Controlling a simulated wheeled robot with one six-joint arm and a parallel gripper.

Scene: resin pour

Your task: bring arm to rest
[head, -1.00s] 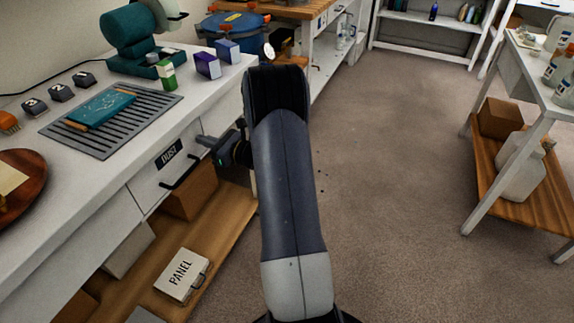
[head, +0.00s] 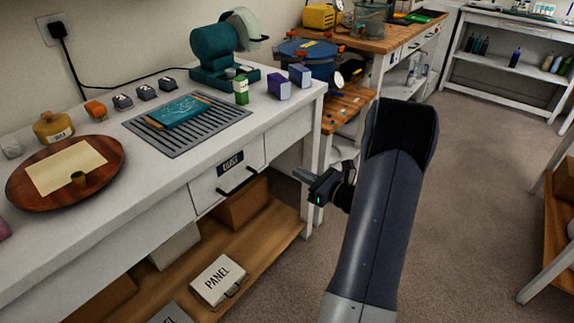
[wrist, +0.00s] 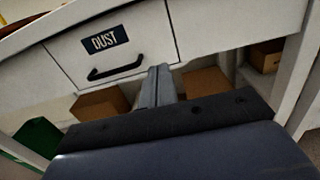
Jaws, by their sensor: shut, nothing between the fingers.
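My gripper (head: 308,178) is at the end of my raised arm, in front of the white bench near its right end. It is shut and empty. In the wrist view its closed fingers (wrist: 158,85) point toward the space just below and right of the drawer (wrist: 110,55) labelled DUST. The same drawer (head: 225,182) is closed in the head view, left of my gripper. I see no contact between my gripper and the bench, though the exact gap is hard to tell.
The white bench (head: 60,225) holds a slotted grey grate (head: 215,128), a teal machine (head: 212,52) and a round wooden tray (head: 25,190). Boxes, including a PANEL case (head: 218,280), sit on the lower shelf. Open carpet (head: 465,170) lies to the right.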

